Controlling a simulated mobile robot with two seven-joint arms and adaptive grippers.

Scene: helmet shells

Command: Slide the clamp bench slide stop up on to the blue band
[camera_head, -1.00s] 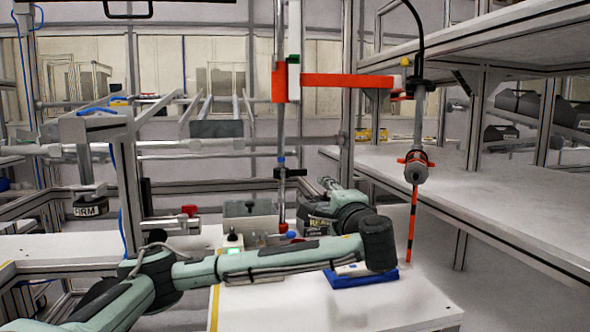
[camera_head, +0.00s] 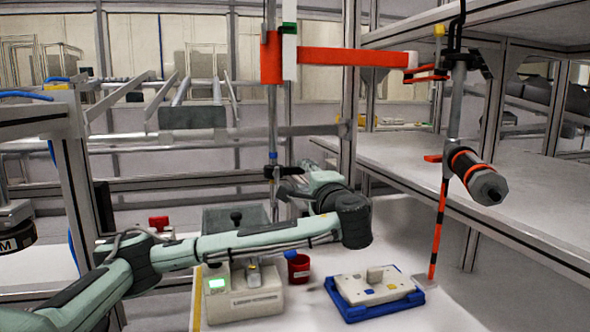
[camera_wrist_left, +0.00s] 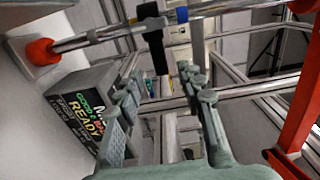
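The clamp bench's upright chrome rod carries a blue band (camera_head: 273,155) with the black slide stop (camera_head: 271,171) just below it. In the left wrist view the black stop (camera_wrist_left: 150,24) has a dark arm hanging from its collar. A short bare piece of rod separates it from the blue band (camera_wrist_left: 182,14). My left gripper (camera_head: 288,180) is beside the rod, near the stop's height. In the left wrist view its fingers (camera_wrist_left: 163,88) are apart with nothing between them, and the stop is ahead of the tips. My right gripper is not in view.
A red-orange clamp arm (camera_head: 345,57) reaches right from the rod top. A tool (camera_head: 475,172) hangs at right. A blue tray (camera_head: 355,309), a red cup (camera_head: 298,268) and a control box (camera_head: 243,292) stand on the bench. A READY display box (camera_wrist_left: 85,115) lies close to my fingers.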

